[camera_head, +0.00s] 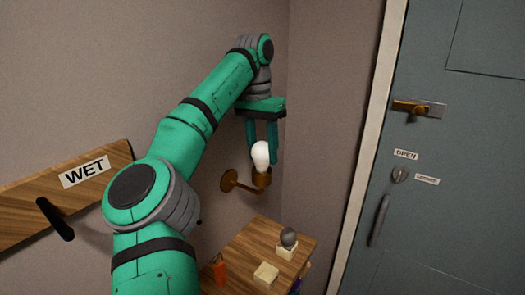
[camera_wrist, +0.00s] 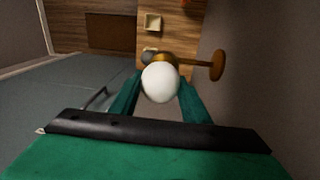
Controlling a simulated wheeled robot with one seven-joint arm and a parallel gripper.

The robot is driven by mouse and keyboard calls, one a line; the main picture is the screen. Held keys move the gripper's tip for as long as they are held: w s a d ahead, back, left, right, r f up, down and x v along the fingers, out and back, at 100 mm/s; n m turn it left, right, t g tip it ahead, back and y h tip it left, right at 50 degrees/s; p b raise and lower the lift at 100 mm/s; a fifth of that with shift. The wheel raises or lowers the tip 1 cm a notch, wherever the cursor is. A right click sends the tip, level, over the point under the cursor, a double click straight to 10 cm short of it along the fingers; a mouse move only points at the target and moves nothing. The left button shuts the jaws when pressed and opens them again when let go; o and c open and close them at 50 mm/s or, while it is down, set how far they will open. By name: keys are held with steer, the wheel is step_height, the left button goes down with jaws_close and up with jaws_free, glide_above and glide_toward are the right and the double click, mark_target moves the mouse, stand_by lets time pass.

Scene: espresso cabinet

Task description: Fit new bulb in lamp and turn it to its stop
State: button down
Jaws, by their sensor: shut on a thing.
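The white bulb (camera_head: 261,155) is upright at the mouth of the brass wall lamp (camera_head: 262,181), in the head view. Its lower end meets the socket; how deep it sits cannot be told. My gripper (camera_head: 262,148) points down from above and is shut on the bulb. In the wrist view the bulb (camera_wrist: 160,83) lies between the two green fingers and hides most of the socket. The lamp's arm and round wall plate (camera_wrist: 217,66) show to its right there.
Below the lamp is a small wooden shelf (camera_head: 262,245) with a dark grey bulb (camera_head: 288,237) in a pale holder, an empty-looking pale block (camera_head: 266,273) and an orange item (camera_head: 219,269). A WET board with a peg (camera_head: 55,218) is left. A grey door (camera_head: 440,180) is right.

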stand_by(0.3)
steer(key=shift+m, duration=1.2)
steer(key=c, duration=0.9)
jaws_free()
steer(key=shift+r, duration=0.15)
